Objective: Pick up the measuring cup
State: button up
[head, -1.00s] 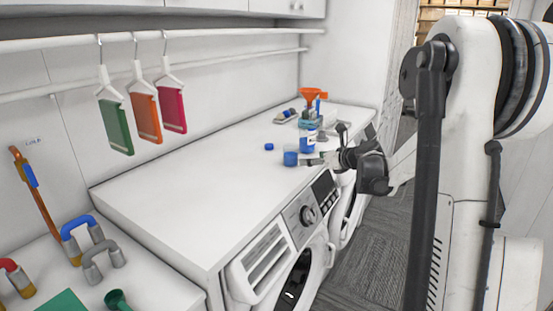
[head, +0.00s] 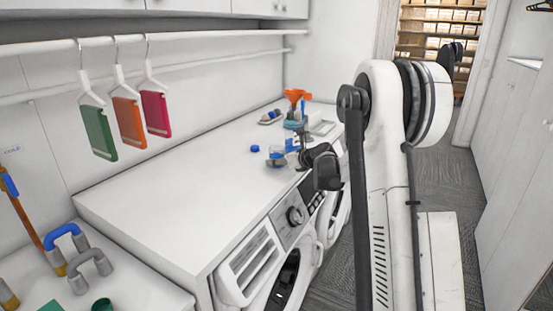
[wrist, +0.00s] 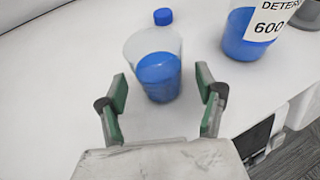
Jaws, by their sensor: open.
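The measuring cup (wrist: 158,75) is a clear, wide-mouthed cup with blue liquid in its lower part, standing upright on the white worktop. In the head view it (head: 276,153) is small and partly covered by my gripper (head: 284,153). In the wrist view my gripper (wrist: 162,92) is open, with one green-padded finger on each side of the cup's lower front. The cup stands between and slightly beyond the fingertips. I see gaps on both sides, and no contact is visible.
A detergent bottle (wrist: 246,38) with blue liquid stands close to the right of the cup. A blue cap (wrist: 163,16) lies behind the cup. An orange funnel (head: 296,95) stands farther back. The worktop (head: 190,180) to the left is clear. Machines with knobs are along its front edge.

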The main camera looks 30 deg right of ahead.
jog(key=shift+x, duration=1.2)
jog(key=c, duration=1.4)
jog(key=shift+o, duration=0.2)
jog(key=shift+r, duration=0.2)
